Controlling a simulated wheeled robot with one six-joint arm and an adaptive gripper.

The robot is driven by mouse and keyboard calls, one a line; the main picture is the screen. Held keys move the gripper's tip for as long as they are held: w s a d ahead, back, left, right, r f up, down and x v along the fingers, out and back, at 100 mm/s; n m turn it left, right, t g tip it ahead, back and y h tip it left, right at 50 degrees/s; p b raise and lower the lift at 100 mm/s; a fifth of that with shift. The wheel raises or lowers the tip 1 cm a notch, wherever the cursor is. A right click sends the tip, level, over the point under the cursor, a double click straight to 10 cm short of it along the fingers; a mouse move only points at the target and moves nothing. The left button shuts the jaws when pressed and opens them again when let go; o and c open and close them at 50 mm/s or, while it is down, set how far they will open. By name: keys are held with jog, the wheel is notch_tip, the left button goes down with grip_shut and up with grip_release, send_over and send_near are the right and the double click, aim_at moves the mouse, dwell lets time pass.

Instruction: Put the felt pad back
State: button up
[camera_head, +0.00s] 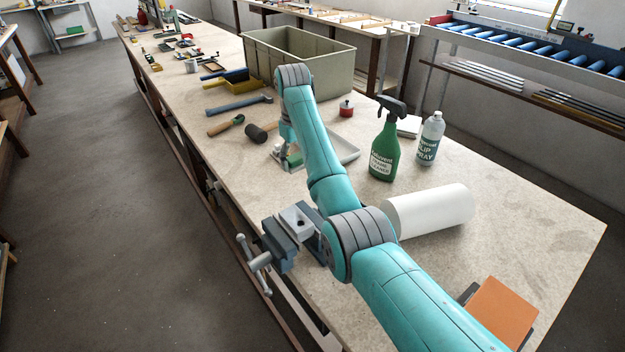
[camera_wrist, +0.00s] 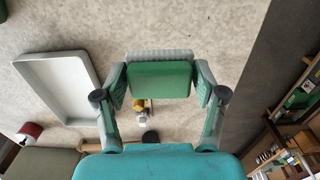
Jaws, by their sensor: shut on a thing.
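A green block with a pale grey ribbed layer, apparently the felt pad (camera_wrist: 160,80), sits between the fingers in the wrist view. My gripper (camera_wrist: 158,88) is shut on it, one finger at each side. In the head view my gripper (camera_head: 291,154) is over the bench beside the shallow grey tray (camera_head: 346,148), mostly behind my arm. In the wrist view the tray (camera_wrist: 82,121) is to the left, apart from the block. I cannot tell how high the block is above the bench.
A mallet (camera_head: 258,134) lies left of my gripper. A red-lidded pot (camera_head: 346,109), green spray bottle (camera_head: 385,150), grey spray bottle (camera_head: 430,140) and white roll (camera_head: 432,210) stand or lie to the right. A vise (camera_head: 290,230) is at the front edge; a large bin (camera_head: 325,68) stands behind.

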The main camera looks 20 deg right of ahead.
aim_at(298, 169)
jog(key=f, duration=0.4)
jog(key=shift+d, duration=0.2)
jog(key=shift+a+f, duration=0.1)
jog(key=shift+f, duration=2.65)
jog(key=shift+f, duration=0.1)
jog(key=o, duration=1.1)
notch_tip(298, 169, up, 12)
jog(key=shift+a+r, duration=0.1)
jog(key=shift+r, duration=0.05)
